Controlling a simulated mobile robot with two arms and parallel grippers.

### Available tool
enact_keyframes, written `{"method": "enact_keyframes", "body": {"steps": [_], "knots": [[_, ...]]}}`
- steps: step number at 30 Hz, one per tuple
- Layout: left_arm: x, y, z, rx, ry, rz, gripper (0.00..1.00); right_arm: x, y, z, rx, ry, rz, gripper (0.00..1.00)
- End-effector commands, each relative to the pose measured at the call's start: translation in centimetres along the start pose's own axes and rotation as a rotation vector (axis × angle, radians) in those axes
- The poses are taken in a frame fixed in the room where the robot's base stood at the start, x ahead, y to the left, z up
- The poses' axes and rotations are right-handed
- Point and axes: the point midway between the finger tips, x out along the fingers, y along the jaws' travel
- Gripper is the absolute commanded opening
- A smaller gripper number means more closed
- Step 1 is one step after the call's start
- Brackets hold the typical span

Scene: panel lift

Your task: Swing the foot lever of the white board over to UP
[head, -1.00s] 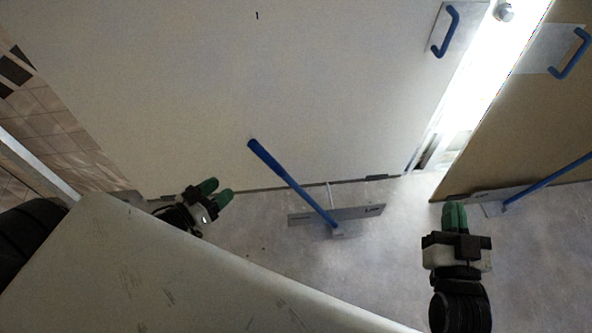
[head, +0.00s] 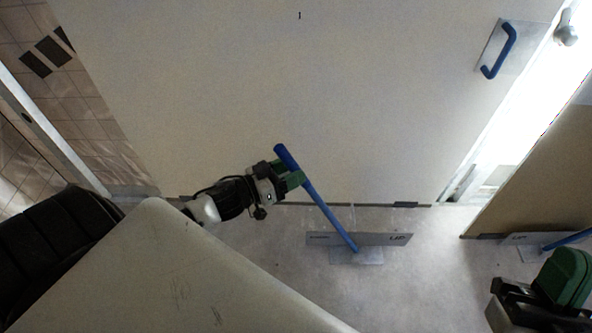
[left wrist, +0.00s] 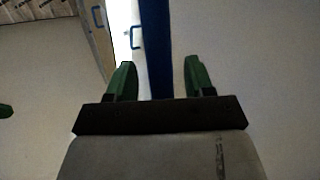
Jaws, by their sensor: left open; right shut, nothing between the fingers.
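The white board (head: 250,90) stands upright and fills much of the head view. Its blue foot lever (head: 325,210) leans up and to the left from a grey plate (head: 325,239) near the floor. The plate is marked UP (head: 397,238) at its right end; the marking at its left end is too small to read. My left gripper (head: 296,178) is open at the upper part of the lever. In the left wrist view the blue lever (left wrist: 156,45) runs between the two green fingers (left wrist: 160,80). My right gripper (head: 568,278) is shut and empty at the lower right, apart from the board.
A brown board (head: 540,170) with its own blue lever (head: 568,240) stands at the right. A blue handle (head: 500,52) sits high on the white board. A bright gap separates the boards. Grey floor (head: 420,285) lies clear in front of the plate.

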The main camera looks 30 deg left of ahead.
Motion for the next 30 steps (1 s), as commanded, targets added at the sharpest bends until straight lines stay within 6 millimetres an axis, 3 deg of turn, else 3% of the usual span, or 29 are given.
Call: {"method": "enact_keyframes", "body": {"steps": [6, 16, 26, 30], "knots": [[1.5, 0.0, 0.0, 0.001, 0.000, 0.000, 0.53, -0.3, -0.1, -1.2, 0.005, 0.097, -0.002, 0.00], [1.6, 0.0, 0.0, 0.000, -0.001, 0.000, 0.51, -0.2, -0.2, -1.4, 0.006, 0.110, -0.003, 0.00], [1.6, 0.0, 0.0, 0.000, 0.000, 0.000, 0.01, -0.2, -0.2, -1.4, 0.006, 0.110, -0.003, 0.00], [1.6, 0.0, 0.0, 0.000, 0.000, 0.000, 0.00, -0.2, -0.2, -1.4, 0.006, 0.109, -0.003, 0.00]]}}
